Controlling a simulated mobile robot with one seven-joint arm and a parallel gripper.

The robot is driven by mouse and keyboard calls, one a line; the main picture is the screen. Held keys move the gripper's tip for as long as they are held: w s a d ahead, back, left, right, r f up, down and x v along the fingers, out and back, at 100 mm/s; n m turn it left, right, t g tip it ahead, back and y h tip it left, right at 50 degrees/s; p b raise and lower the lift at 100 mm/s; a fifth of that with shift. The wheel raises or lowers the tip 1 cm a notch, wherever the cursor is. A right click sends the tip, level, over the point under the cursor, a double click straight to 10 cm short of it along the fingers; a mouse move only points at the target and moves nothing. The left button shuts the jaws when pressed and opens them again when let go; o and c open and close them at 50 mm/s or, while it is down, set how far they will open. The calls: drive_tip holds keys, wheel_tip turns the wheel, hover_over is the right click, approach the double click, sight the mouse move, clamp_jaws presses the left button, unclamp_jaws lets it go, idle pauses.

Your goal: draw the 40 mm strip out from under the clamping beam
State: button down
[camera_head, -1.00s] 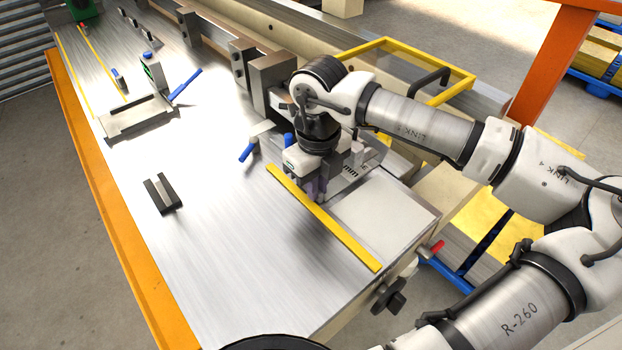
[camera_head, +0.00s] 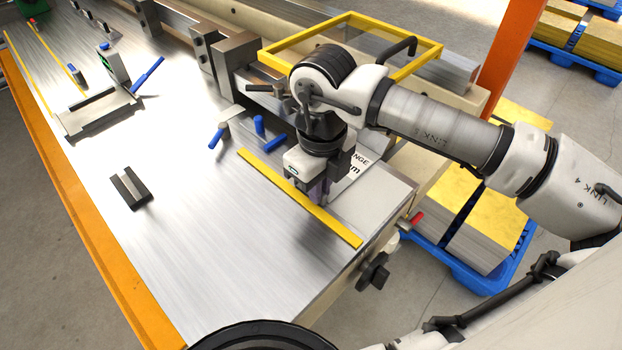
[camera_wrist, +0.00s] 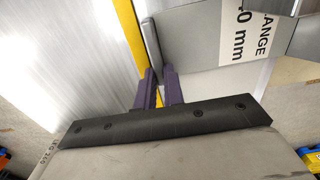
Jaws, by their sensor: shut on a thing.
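My gripper (camera_head: 318,194) points down over the right end of the steel bench, just beside a yellow bar (camera_head: 300,198). In the wrist view its purple fingers (camera_wrist: 160,72) are shut on the upright grey edge of a metal strip (camera_wrist: 153,42). The strip runs up and right from the fingers, and a white label (camera_wrist: 245,38) partly reading "LANGE" and "0 mm" lies on it. In the head view the gripper hides most of the strip. The clamping beam (camera_head: 230,62) stands at the back of the bench; whether the strip still reaches under it is hidden.
Blue handles (camera_head: 259,125) lie close left of the gripper. A yellow guard frame (camera_head: 420,62) stands behind my wrist. A dark slotted block (camera_head: 130,188) and a steel fixture (camera_head: 97,112) stand farther left. The bench middle is clear.

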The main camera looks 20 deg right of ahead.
drive_tip(key=shift+s+d+b, duration=0.25)
drive_tip(key=shift+s+d, duration=0.25)
drive_tip(key=shift+s, duration=0.7)
drive_tip(key=shift+s+d+b, duration=0.3)
drive_tip(key=shift+s+d, duration=0.15)
drive_tip(key=shift+s, duration=0.75)
drive_tip(key=shift+s+d+b, duration=0.25)
drive_tip(key=shift+s+d, duration=0.25)
drive_tip(key=shift+s, duration=0.7)
drive_tip(key=shift+s+d+b, duration=0.15)
drive_tip(key=shift+s+b, duration=0.2)
drive_tip(key=shift+b, duration=0.1)
drive_tip(key=c, duration=1.4)
unclamp_jaws()
drive_tip(key=shift+c, duration=0.2)
wheel_tip(320, 180, up, 14)
drive_tip(key=shift+b, duration=0.45)
drive_tip(key=shift+s+f, duration=0.1)
drive_tip(key=shift+f, duration=0.05)
